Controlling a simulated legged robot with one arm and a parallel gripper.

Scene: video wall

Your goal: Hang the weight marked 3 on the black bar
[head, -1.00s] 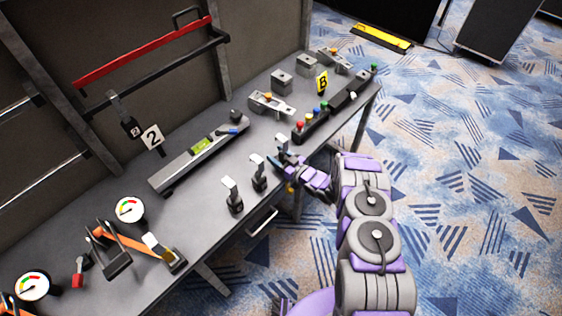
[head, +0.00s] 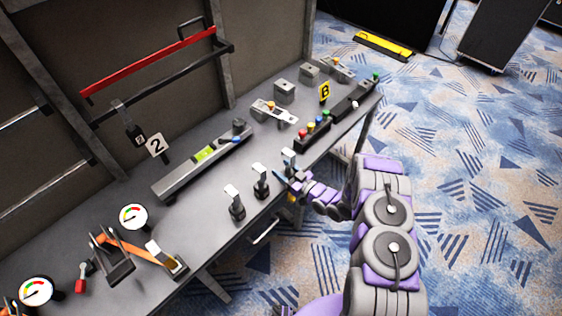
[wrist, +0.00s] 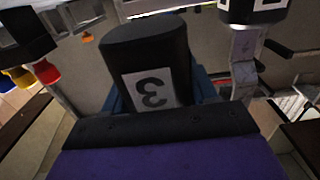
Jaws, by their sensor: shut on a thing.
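The weight marked 3 (wrist: 148,50) is a black cylinder with a white label, upside down in the wrist view. It sits between the blue fingers of my gripper (wrist: 160,95), which is shut on it. In the head view my gripper (head: 284,178) is at the workbench's front edge, around the rightmost of three hooked weights (head: 289,158); its number cannot be read there. The black bar (head: 165,80) runs along the back panel, below a red bar, far to the left of my gripper. A dark weight (head: 138,136) hangs by a hook near its left end.
Two more hooked weights (head: 261,182) stand left of my gripper on the workbench (head: 205,215). A strip with coloured knobs (head: 312,134) lies just right.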

